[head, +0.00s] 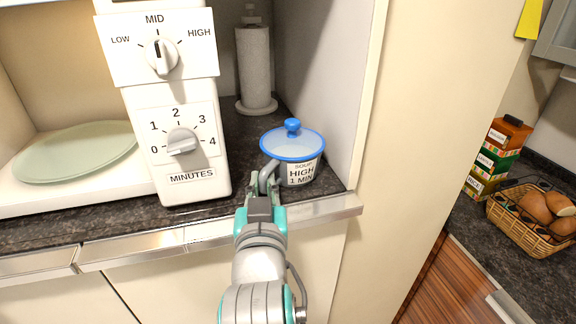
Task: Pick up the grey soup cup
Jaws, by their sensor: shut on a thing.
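The grey soup cup (301,172) stands upright on the dark counter near its front edge, right of the microwave. It has a blue-rimmed clear lid with a blue knob (292,126) and a label reading "SOUP HIGH 1 MIN". My gripper (266,178) is at the cup's left front side, shut on what looks like the cup's handle. The fingertips partly overlap the cup, so the exact grip is hard to see.
The microwave control panel (180,140) stands close on the left, with a green plate (75,152) inside. A paper towel roll (254,68) is behind the cup. A cabinet side wall (335,90) is close on the right. A bread basket (528,238) sits far right.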

